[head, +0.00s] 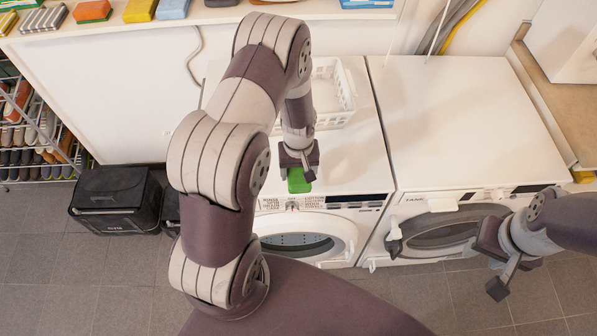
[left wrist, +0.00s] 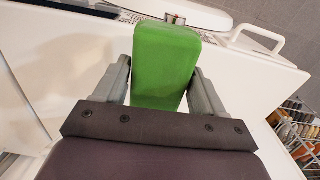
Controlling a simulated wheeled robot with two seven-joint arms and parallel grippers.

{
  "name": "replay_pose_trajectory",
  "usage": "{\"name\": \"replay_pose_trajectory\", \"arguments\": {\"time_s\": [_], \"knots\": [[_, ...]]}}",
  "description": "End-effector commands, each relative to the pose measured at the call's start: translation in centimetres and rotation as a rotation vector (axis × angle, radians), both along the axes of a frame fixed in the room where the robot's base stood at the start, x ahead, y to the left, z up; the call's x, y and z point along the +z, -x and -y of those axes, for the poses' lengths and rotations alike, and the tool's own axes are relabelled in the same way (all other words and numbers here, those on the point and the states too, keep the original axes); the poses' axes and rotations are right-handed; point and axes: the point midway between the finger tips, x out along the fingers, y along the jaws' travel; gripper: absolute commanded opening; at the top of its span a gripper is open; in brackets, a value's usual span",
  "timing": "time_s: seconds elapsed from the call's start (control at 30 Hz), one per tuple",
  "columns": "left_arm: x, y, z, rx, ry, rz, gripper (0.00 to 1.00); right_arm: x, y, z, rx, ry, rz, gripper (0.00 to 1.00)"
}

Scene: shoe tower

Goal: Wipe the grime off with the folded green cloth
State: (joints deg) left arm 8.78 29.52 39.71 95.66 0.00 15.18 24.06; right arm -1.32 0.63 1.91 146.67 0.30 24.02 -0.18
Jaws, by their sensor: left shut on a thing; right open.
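The folded green cloth (head: 299,181) is a bright green block at the front edge of the left washing machine's top (head: 352,150). My left gripper (head: 298,166) is above it and shut on it. In the left wrist view the cloth (left wrist: 165,62) sits between the two grey fingers of the left gripper (left wrist: 162,88). I cannot tell whether the cloth touches the machine top. I see no clear grime; my left arm hides part of the left machine. My right gripper (head: 493,262) is open and empty in front of the right machine.
A white basket (head: 335,93) stands at the back of the left machine. The right machine's top (head: 460,120) is clear. Black boxes (head: 115,200) stand on the floor at left, beside a shoe rack (head: 35,140). A shelf with several coloured items runs along the back.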

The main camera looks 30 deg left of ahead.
Motion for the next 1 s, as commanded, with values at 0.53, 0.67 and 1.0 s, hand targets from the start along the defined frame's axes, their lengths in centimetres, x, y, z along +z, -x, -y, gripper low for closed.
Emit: {"name": "replay_pose_trajectory", "arguments": {"time_s": [0.53, 0.67, 1.0], "knots": [[2.5, -0.4, -0.2, -0.003, -0.001, 0.001, 0.46, 2.0, 0.0, 0.0, 0.0, 0.0, 0.0, 0.43], [2.5, -0.4, -0.2, -0.003, -0.001, 0.001, 0.46, 2.0, 0.0, 0.0, 0.0, 0.0, 0.0, 0.43], [2.4, -0.8, -0.3, -0.005, -0.001, 0.003, 0.46, 1.7, 0.0, 0.0, 0.0, 0.0, 0.0, 0.43]]}}
